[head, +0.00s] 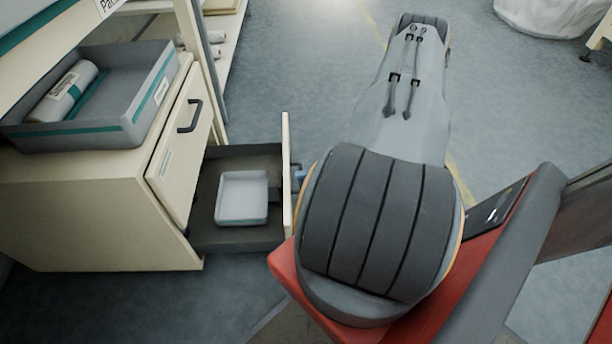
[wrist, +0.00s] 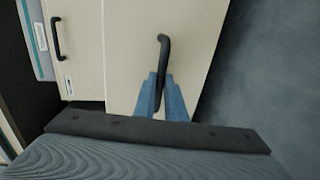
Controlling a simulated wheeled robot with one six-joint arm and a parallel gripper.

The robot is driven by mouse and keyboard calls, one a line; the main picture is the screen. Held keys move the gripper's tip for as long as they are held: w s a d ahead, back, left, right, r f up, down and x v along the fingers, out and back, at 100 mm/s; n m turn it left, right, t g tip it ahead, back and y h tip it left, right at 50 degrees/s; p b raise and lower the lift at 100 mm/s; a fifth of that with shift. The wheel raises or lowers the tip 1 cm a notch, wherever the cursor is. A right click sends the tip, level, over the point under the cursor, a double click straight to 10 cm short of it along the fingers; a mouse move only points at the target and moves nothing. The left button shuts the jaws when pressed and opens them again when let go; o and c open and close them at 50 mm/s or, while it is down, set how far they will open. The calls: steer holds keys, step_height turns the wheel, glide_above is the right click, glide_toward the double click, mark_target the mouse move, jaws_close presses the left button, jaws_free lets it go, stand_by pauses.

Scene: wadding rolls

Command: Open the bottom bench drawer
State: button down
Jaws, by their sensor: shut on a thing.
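The bottom bench drawer (head: 215,235) is pulled well out of the cream bench, and its dark inside shows in the head view. Its front panel (head: 286,165) is seen nearly edge-on there. In the wrist view the drawer front (wrist: 130,40) faces me with a dark bar handle (wrist: 163,50). My gripper's blue fingers (wrist: 161,88) are shut on the lower part of this handle. In the head view only a small blue bit of my gripper (head: 299,178) shows beside the front panel; my arm hides the rest.
A white tray (head: 242,220) lies in the open drawer. The closed front above it has its own dark handle (head: 190,116). A grey bin (head: 110,132) holding a labelled roll (head: 63,92) stands on the bench top. Blue-grey floor beyond the drawer is clear.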

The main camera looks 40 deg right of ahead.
steer(key=shift+d, duration=0.1)
steer(key=c, duration=1.8)
jaws_free()
steer(key=shift+c, duration=0.2)
steer(key=p+v, duration=0.2)
steer(key=v, duration=0.5)
steer(key=shift+s+d, duration=0.2)
steer(key=shift+s, duration=0.05)
steer(key=shift+r, duration=0.1)
